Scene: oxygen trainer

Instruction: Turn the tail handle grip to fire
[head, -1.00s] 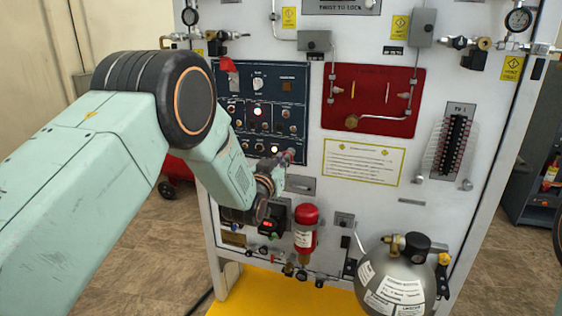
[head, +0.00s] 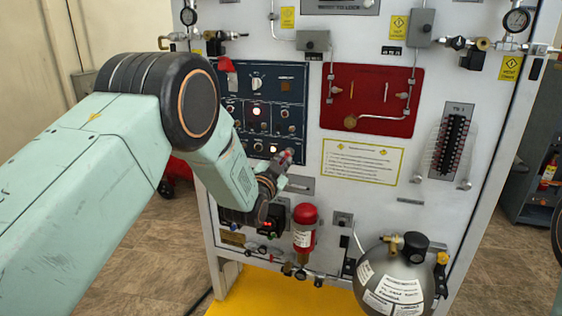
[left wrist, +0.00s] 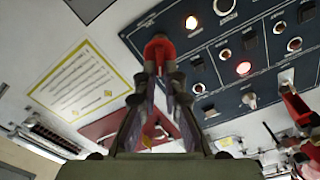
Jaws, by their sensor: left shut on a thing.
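A small red grip, likely the tail handle grip (left wrist: 158,50), shows between the fingertips in the left wrist view. It stands at the edge of the dark blue switch panel. In the head view its red end (head: 287,156) shows at the panel's lower right corner, partly hidden by my gripper. My left gripper (left wrist: 160,75) is shut on this red grip; it also shows in the head view (head: 280,165). The grip's markings and exact angle cannot be read. My right gripper is not in view.
The blue panel (head: 285,84) carries lit lamps and switches. To its right are a red panel (head: 370,75) with pipes and a yellow-bordered placard (head: 362,161). Below stand a red bottle (head: 305,228) and a grey sphere (head: 396,282). Open floor lies left of the rig.

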